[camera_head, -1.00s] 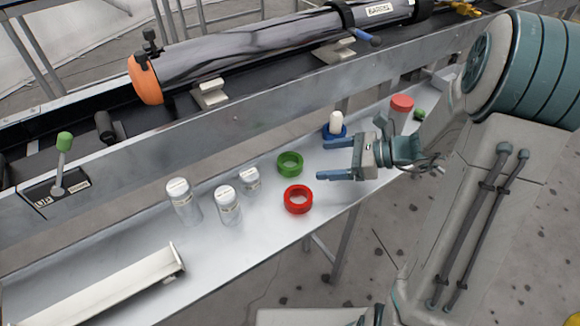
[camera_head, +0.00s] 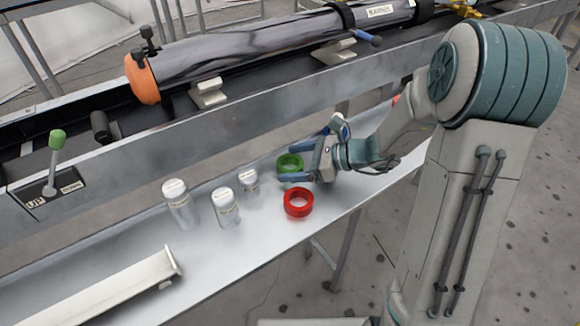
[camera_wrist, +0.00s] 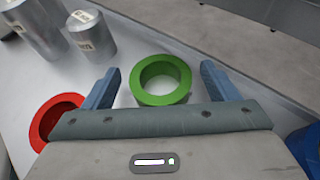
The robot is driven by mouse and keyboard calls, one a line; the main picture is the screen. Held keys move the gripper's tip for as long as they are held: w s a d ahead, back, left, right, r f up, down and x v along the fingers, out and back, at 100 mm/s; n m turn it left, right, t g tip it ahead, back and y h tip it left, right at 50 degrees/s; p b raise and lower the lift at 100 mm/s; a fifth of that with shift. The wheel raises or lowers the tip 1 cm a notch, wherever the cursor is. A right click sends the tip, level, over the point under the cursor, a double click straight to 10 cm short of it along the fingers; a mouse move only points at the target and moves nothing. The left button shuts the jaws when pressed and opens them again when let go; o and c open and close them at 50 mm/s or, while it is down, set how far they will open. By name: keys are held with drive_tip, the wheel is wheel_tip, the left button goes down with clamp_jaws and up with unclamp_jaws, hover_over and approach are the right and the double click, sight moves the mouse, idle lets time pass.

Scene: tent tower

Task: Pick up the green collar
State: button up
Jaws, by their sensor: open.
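The green collar (camera_head: 290,163) is a ring lying flat on the metal shelf, behind the red collar. In the wrist view the green collar (camera_wrist: 162,78) lies just ahead of and between the two blue fingers. My gripper (camera_head: 287,164) is open and empty, with its fingers pointing left at the collar. In the wrist view my gripper (camera_wrist: 160,85) has one finger on either side of the collar, with a gap to each. The head view does not show whether a finger touches it.
The red collar (camera_head: 298,203) lies in front of the green one. Several silver canisters (camera_head: 226,207) stand to the left. A white trough (camera_head: 100,285) lies at the shelf's left end. The grey rail wall (camera_head: 240,128) runs behind the shelf (camera_head: 262,238).

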sight(300, 164)
drive_tip(key=c, duration=1.1)
drive_tip(key=shift+r, duration=0.1)
drive_tip(key=shift+r+p, duration=0.3)
drive_tip(key=shift+r, duration=0.3)
drive_tip(key=r, duration=0.2)
drive_tip(key=d+r+p, duration=0.1)
drive_tip(key=shift+s+d+r, duration=0.1)
drive_tip(key=shift+r, duration=0.3)
drive_tip(key=s+a+r+p+v, duration=0.1)
drive_tip(key=p+v, duration=0.2)
drive_tip(key=v, duration=0.8)
drive_tip(key=shift+w+d+r+m+t+h+b, duration=0.1)
drive_tip(key=shift+w+d+r+m+t+h, duration=0.4)
drive_tip(key=shift+w+m+t, duration=1.35)
drive_tip(key=shift+w+d+r+m+t+h+b, duration=0.1)
drive_tip(key=shift+w+r+m+t+h, duration=0.9)
drive_tip(key=shift+w, duration=1.85)
drive_tip(key=shift+w+d+r+m+t+h+b, duration=0.2)
drive_tip(key=shift+w+m+t+h, duration=1)
drive_tip(key=shift+w, duration=1.2)
